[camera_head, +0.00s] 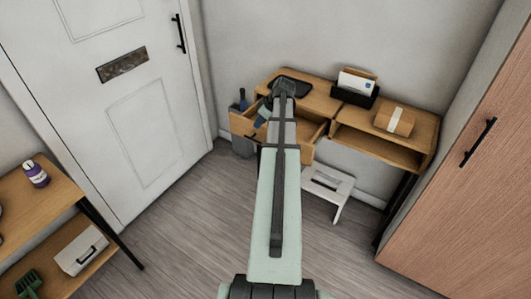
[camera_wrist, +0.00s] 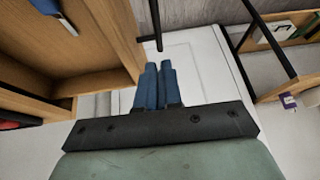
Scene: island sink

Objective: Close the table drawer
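The table drawer (camera_head: 242,124) is pulled out from the left part of the wooden table (camera_head: 318,98) in the head view. My arm crosses in front of its middle. In the wrist view the open drawer (camera_wrist: 124,42) fills the upper left, and a blue item (camera_wrist: 48,6) lies inside it. My gripper (camera_wrist: 158,68) shows two blue fingers side by side, shut with nothing visible between them. The fingers are just to the right of the drawer's wooden wall in the wrist view; I cannot tell whether they touch it. In the head view my arm largely hides the gripper.
A black letter holder (camera_head: 355,96) and a parcel (camera_head: 394,121) sit on the table. A white step stool (camera_head: 328,190) stands beneath. A wooden cabinet (camera_head: 460,190) stands right, a shelf (camera_head: 50,205) left. Open floor lies between.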

